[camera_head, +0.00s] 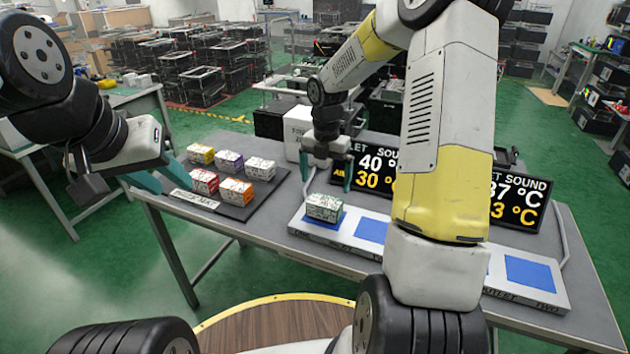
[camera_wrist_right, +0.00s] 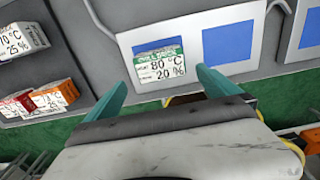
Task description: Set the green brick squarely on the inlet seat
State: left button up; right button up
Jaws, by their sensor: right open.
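The green brick (camera_head: 324,207), with a white printed label, stands on the leftmost blue square (camera_head: 341,223) of the white board. It also shows in the right wrist view (camera_wrist_right: 160,66), covering most of that square, with blue visible along one side. I cannot read which seat that square is. My right gripper (camera_head: 327,180) is open and empty just above and behind the brick; in the right wrist view its teal fingers (camera_wrist_right: 165,86) are apart, with the brick beyond their tips. My left gripper (camera_head: 157,178) is empty, left of the table, its teal fingers seeming apart.
A dark tray (camera_head: 238,211) on the left holds several coloured bricks, including a red brick (camera_head: 203,181) and an orange brick (camera_head: 236,192). Display panels (camera_head: 520,203) and a white box (camera_head: 298,132) stand behind. My right arm hides the board's middle.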

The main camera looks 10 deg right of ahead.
jog(key=shift+r, duration=0.9)
jog(key=s+a+r+m+t+y, duration=0.1)
jog(key=s+r+m+t, duration=0.2)
jog(key=s+r+m, duration=0.6)
jog(key=s+a+r+m+t+y, duration=0.1)
jog(key=s+r+m+t, duration=0.2)
jog(key=s+r+m, duration=0.6)
jog(key=s+m, duration=0.6)
jog(key=m, duration=0.4)
jog(key=shift+s+r+m, duration=0.15)
jog(key=shift+r+m, duration=0.1)
jog(key=shift+m, duration=0.05)
jog(key=shift+a, duration=0.1)
